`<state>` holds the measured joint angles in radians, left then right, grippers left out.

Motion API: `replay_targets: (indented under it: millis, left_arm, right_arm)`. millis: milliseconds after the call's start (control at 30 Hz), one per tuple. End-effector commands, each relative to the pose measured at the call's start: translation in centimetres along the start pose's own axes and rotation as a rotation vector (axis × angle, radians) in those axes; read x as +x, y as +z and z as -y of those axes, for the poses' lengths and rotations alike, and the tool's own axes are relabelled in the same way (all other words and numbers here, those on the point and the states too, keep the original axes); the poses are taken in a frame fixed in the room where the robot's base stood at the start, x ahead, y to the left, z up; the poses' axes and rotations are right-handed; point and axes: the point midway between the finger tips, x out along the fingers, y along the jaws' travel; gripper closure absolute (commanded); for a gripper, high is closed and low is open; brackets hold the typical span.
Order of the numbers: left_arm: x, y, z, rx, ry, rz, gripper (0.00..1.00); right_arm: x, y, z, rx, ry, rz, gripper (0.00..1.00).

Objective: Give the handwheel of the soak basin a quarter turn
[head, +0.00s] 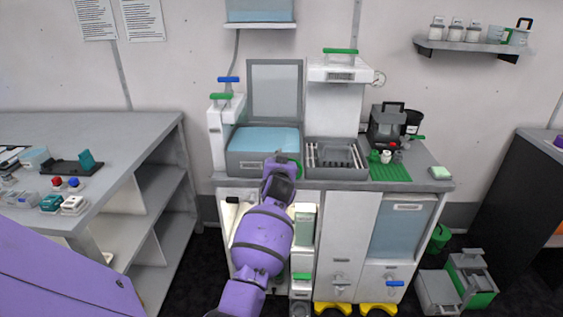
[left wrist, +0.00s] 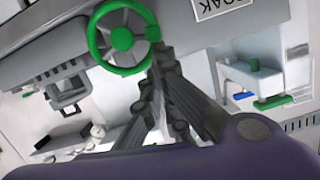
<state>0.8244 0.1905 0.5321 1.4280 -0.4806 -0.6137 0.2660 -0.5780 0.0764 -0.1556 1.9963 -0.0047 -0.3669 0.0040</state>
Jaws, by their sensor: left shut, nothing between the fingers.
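The soak basin (head: 250,162) is a grey tank of pale blue liquid on the counter, with its lid raised behind it. Its green handwheel (left wrist: 121,39) is on its front, a round rim with spokes and a hub; in the head view only a sliver (head: 297,166) shows past my gripper. My left gripper (head: 281,160) is in front of the basin. In the left wrist view its fingers (left wrist: 159,52) are shut and empty, with the tips at the wheel's rim, on the side towards the SOAK label (left wrist: 222,5). I cannot tell whether they touch. My right gripper is out of view.
A grey rack tray (head: 336,171) stands right of the basin, then a green mat (head: 389,173) with small items. A white dispenser with blue and green handles (head: 228,80) stands left. Below are cabinet fronts and an open bay. A grey side table (head: 125,150) is at left.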

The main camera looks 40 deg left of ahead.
Motion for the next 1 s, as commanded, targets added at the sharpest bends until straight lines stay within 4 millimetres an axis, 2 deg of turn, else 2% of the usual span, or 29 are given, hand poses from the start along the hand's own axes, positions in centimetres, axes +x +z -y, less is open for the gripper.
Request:
replay_targets:
  millis: [67, 400, 1000]
  left_arm:
    - [0.0, 0.1, 0.3, -0.043, 0.011, 0.001, 1.0]
    - [0.1, 0.7, 0.8, -0.039, 0.01, 0.002, 1.0]
    - [0.1, 0.7, 0.9, -0.037, 0.01, 0.002, 1.0]
  right_arm:
    - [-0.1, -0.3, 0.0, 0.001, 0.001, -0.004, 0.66]
    - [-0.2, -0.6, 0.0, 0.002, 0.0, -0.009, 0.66]
    - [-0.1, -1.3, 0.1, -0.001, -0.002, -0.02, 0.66]
